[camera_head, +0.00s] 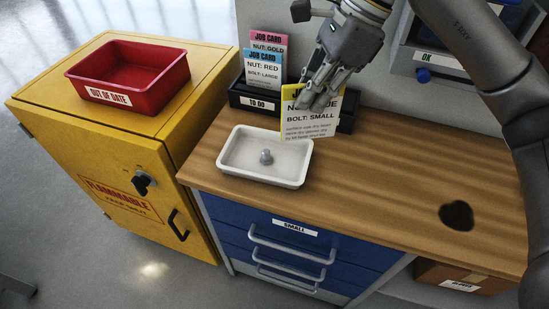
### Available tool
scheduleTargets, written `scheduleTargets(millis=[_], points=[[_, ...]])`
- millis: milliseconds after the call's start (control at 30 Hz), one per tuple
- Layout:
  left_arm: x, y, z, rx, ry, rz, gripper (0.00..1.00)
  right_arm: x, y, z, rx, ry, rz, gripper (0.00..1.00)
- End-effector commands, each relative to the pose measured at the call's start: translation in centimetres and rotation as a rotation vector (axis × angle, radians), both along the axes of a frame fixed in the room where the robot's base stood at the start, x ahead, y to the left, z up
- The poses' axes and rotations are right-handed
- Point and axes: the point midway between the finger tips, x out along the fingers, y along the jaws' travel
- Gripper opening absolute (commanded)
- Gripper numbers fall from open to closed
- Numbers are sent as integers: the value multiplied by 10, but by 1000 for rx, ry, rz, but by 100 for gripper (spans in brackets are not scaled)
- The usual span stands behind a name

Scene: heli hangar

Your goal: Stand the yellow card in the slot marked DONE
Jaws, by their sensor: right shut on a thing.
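The yellow card (311,127), reading BOLT: SMALL, is upright at the back of the wooden bench. My right gripper (314,97) is shut on its upper part and covers some of its print. A black card rack (236,97) stands behind, with a TO DO label (258,103) on its left part. The rack's right part (348,112) is largely hidden by the card and gripper, and no DONE label shows. I cannot tell whether the card's lower edge is in a slot or in front of the rack. My left gripper is not in view.
Pink (268,42) and blue (262,70) job cards stand in the TO DO part. A white tray (237,170) holding a grey bolt sits in front. A red bin (157,61) is on the yellow cabinet (40,87). The bench's right half is mostly clear, with a dark stain (456,215).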

Motion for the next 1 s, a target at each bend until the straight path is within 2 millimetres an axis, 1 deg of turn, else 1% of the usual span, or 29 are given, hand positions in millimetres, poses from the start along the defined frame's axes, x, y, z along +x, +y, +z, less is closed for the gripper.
scheduleTargets(millis=[33, 200, 300, 467, 567, 667, 800, 967, 1000], points=[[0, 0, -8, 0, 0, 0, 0, 1, 4, -4, 2, -2, -59, 0], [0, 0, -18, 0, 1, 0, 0, 5, 11, -4, 2, -2, -267, 0], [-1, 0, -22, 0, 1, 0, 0, 7, 15, -3, 2, -2, -358, 0], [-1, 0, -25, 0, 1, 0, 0, 9, 17, -1, 1, 1, -450, 0], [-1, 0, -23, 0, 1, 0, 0, 16, 16, -3, 1, 3, -474, 0], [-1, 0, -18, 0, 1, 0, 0, 33, 13, -10, -1, 7, -481, 0], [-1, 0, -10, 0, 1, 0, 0, 66, 9, -23, 0, 7, -478, 0], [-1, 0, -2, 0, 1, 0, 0, 99, 4, -39, -1, 8, -477, 0], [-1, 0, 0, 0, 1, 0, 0, 106, 3, -48, -1, 9, -478, 0]])
